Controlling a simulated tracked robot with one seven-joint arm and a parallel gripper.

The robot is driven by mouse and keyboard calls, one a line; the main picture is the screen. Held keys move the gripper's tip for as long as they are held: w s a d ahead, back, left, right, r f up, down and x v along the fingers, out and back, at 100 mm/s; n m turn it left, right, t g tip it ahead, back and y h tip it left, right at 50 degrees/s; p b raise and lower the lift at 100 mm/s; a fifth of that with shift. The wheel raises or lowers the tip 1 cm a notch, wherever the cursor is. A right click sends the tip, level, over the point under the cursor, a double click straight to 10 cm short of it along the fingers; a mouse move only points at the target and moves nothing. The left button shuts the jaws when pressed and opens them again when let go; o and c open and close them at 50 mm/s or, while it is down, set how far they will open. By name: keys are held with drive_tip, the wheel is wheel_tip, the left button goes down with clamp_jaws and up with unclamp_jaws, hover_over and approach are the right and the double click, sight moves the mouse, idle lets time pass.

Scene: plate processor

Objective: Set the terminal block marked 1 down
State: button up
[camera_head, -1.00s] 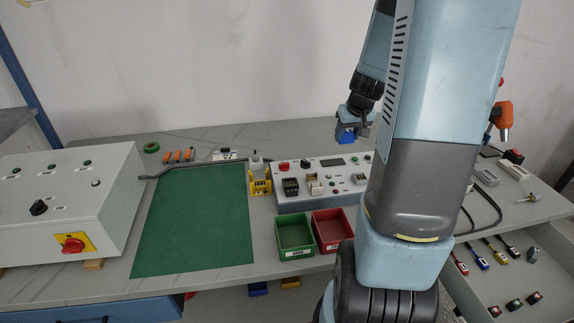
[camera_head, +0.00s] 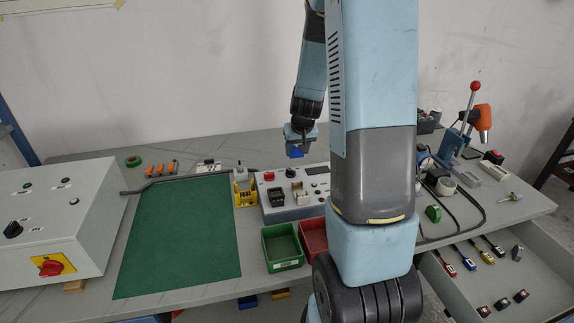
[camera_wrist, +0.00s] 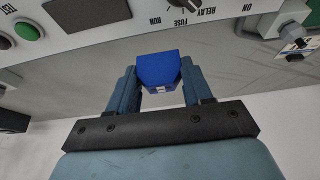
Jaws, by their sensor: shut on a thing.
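My gripper (camera_head: 297,147) is shut on a blue block (camera_head: 294,153), held in the air over the back edge of the grey control panel (camera_head: 290,207). In the wrist view, the blue block (camera_wrist: 158,68) sits between the two fingers of my gripper (camera_wrist: 160,88), with a small pale label low on its face. I cannot read a number on it, so I cannot confirm that it is the terminal block marked 1. It looks clear of any surface. The part of the bench below it is partly hidden by the panel and arm.
A green mat (camera_head: 182,235) lies bare at the left. A yellow holder (camera_head: 244,196), a green bin (camera_head: 282,250) and a red bin (camera_head: 312,238) stand near the panel. A large grey box (camera_head: 65,220) is at the far left.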

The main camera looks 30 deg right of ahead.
drive_tip(key=f, duration=0.1)
drive_tip(key=w+a+f, duration=0.1)
drive_tip(key=f, duration=0.1)
drive_tip(key=w+a+f, duration=0.1)
drive_tip(key=shift+w+a+f, duration=0.15)
drive_tip(key=shift+w+a, duration=0.05)
drive_tip(key=shift+w, duration=0.05)
drive_tip(key=shift+f, duration=1.55)
drive_tip(key=o, duration=1.1)
